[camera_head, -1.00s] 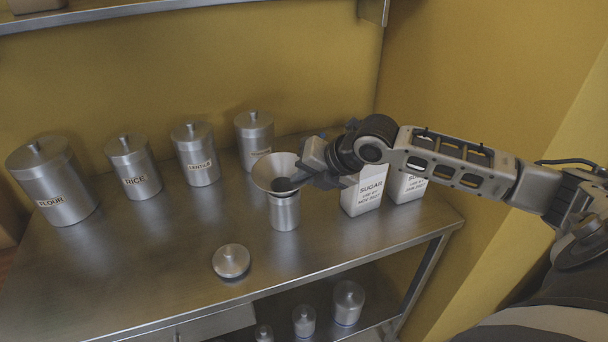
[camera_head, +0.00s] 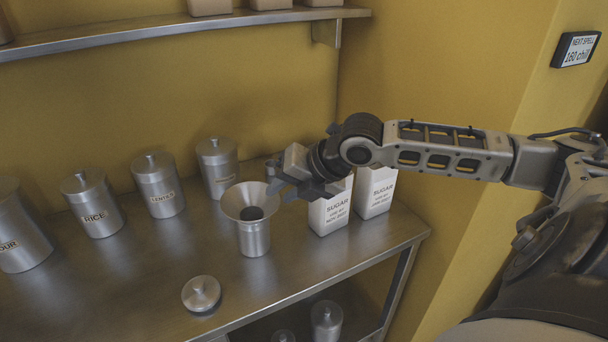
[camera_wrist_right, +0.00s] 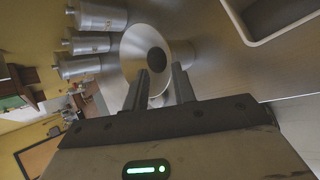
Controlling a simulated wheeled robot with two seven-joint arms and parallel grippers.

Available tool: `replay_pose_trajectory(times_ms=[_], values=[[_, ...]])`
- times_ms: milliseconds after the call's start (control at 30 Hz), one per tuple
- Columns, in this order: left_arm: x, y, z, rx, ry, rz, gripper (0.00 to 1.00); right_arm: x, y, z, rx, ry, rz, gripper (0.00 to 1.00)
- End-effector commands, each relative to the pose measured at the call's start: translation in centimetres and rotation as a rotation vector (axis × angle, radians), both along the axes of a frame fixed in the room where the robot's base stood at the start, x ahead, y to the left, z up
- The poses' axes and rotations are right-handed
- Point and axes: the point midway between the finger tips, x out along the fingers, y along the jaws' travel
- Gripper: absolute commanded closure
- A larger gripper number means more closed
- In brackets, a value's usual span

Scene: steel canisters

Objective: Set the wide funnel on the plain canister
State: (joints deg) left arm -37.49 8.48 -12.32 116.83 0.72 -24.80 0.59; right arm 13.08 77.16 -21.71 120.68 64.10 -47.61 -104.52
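The wide funnel (camera_head: 236,201) is a grey metal cone sitting mouth-up on the plain canister (camera_head: 254,240), a steel cylinder with no label showing. It looks upright and about centred, and its spout is hidden inside the canister. My right gripper (camera_head: 279,184) is just right of the funnel's rim, with its fingers spread apart. In the right wrist view the funnel (camera_wrist_right: 131,55) lies beyond the two separated fingertips (camera_wrist_right: 162,80), with nothing clamped between them. Whether a finger still touches the rim cannot be told. My left gripper is not in view.
Labelled canisters, such as rice (camera_head: 95,207) and lentils (camera_head: 160,188), stand behind and left. Two sugar packages (camera_head: 330,212) stand close to the right, behind my gripper. A loose lid (camera_head: 201,294) lies in front. A shelf (camera_head: 190,30) runs above.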

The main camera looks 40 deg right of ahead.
Motion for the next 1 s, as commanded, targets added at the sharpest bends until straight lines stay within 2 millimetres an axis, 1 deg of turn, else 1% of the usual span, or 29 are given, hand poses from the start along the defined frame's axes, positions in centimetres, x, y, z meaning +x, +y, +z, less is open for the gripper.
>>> replay_pose_trajectory(times_ms=[33,100,300,400,500,700,1000], values=[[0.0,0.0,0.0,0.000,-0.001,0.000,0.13,-0.6,-0.3,0.6,-0.009,0.003,0.003,0.74],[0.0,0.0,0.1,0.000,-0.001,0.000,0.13,-1.1,-0.6,1.4,-0.010,-0.001,0.001,0.74],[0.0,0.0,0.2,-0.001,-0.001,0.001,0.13,-2.5,-1.0,3.1,-0.007,-0.001,0.004,0.74],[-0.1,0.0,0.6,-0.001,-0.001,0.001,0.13,-3.1,-1.2,4.0,-0.007,-0.005,0.006,0.74],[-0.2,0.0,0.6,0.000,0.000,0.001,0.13,-3.6,-1.4,4.6,-0.006,-0.005,0.007,0.74],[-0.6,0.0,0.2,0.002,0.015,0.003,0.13,-4.2,-1.6,5.2,0.001,-0.006,0.004,0.74],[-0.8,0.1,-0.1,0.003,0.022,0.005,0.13,-4.3,-1.6,5.3,0.003,-0.006,0.003,0.74]])
